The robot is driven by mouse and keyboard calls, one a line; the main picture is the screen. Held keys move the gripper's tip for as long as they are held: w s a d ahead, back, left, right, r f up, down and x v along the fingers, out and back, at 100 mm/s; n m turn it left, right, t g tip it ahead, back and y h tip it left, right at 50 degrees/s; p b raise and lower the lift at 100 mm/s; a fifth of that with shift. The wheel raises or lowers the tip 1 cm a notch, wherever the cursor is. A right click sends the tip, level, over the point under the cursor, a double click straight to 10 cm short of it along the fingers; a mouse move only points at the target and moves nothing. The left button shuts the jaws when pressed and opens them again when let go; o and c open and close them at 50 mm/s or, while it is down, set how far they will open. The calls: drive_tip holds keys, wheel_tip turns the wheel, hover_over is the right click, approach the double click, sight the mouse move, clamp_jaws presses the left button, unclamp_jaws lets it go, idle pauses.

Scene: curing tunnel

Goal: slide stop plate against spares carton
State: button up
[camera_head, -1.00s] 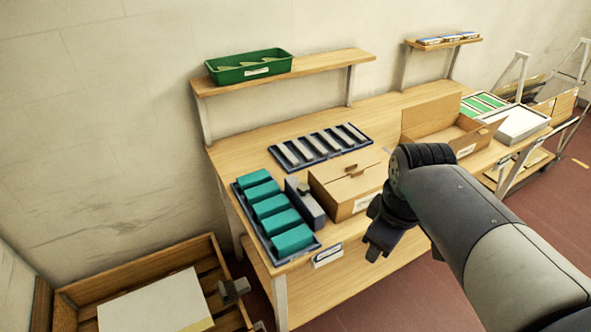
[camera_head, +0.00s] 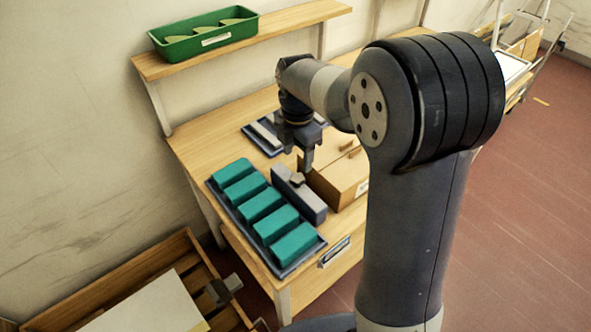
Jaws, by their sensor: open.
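The stop plate (camera_head: 308,205) appears to be the upright grey-blue block with a small dark raised piece on top. It stands on the bench between the tray of teal blocks and the spares carton (camera_head: 345,182), a closed brown cardboard box on its right. Any gap between plate and carton is too narrow to judge from here. My gripper (camera_head: 306,168) is open and points down, close to the top of the plate and the carton's near-left side. Its fingers overlap the carton in the picture, and I cannot tell whether they touch anything. My arm hides the carton's right part.
A blue tray (camera_head: 318,246) of teal blocks lies left of the plate. Another tray (camera_head: 251,130) with grey bars lies behind my gripper, partly hidden. A green bin (camera_head: 203,36) sits on the shelf (camera_head: 285,24) above. A wooden crate (camera_head: 150,262) stands at lower left.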

sight(297, 177)
wheel_tip(297, 177, down, 7)
drive_tip(key=shift+f+p, duration=0.15)
drive_tip(key=shift+p, duration=0.15)
drive_tip(key=shift+c, duration=0.5)
clamp_jaws()
